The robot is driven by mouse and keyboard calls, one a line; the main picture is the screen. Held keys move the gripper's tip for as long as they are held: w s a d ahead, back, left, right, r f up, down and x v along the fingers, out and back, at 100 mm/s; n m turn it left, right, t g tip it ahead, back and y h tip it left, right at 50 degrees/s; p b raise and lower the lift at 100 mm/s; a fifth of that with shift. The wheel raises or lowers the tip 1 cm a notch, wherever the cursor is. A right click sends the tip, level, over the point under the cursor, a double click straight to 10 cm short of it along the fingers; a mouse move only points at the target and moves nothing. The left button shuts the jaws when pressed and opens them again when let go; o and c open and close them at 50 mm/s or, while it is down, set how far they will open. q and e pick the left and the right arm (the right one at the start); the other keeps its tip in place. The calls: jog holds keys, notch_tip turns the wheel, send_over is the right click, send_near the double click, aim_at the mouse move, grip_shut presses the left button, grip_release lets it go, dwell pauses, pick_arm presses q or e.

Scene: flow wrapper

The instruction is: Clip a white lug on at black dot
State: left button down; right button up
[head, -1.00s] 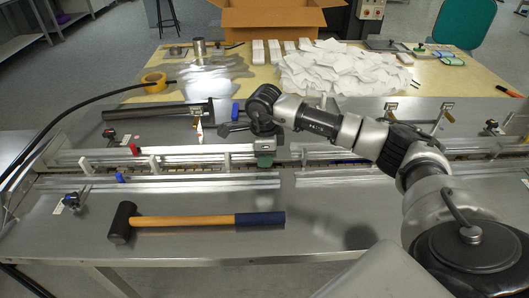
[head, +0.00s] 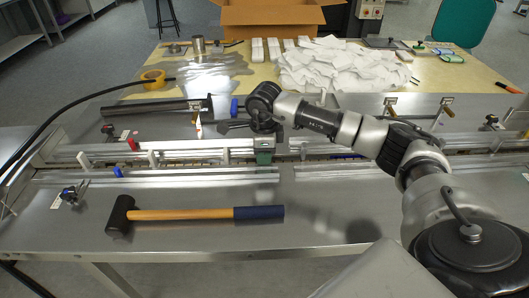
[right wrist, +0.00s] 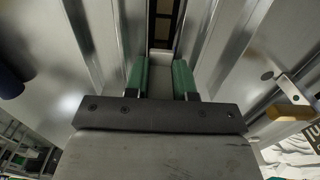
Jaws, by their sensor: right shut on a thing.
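My right gripper (head: 264,157) reaches down over the conveyor channel (head: 200,163), near the middle of the machine. In the right wrist view its two green fingers (right wrist: 160,78) point into the channel, with a small pale piece, seemingly a white lug (right wrist: 160,58), between them. Its lower end and any contact with the chain cannot be made out. Other white lugs stand along the channel to the left, one (head: 227,157) near the gripper and one (head: 152,158) farther off. I cannot make out a black dot. My left gripper is not in view.
Metal guide rails (head: 200,175) run along both sides of the channel. A red piece (head: 132,145) and a blue piece (head: 118,171) are at the left. A hammer (head: 190,214) lies in front. White packets (head: 340,65) pile up on the table behind.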

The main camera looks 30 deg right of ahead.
jog(key=shift+s+a+f, duration=0.15)
jog(key=shift+f, duration=0.25)
jog(key=shift+s+a+f, duration=0.1)
jog(key=shift+s+f, duration=0.05)
jog(key=shift+f, duration=0.25)
jog(key=o, duration=0.8)
jog(key=shift+o, duration=0.8)
jog(key=shift+w+f, duration=0.1)
jog(key=shift+f, duration=0.05)
jog(key=r, duration=1.2)
jog(key=shift+w+d+r+b, duration=0.2)
jog(key=shift+d+r+b, duration=0.15)
jog(key=shift+r, duration=0.05)
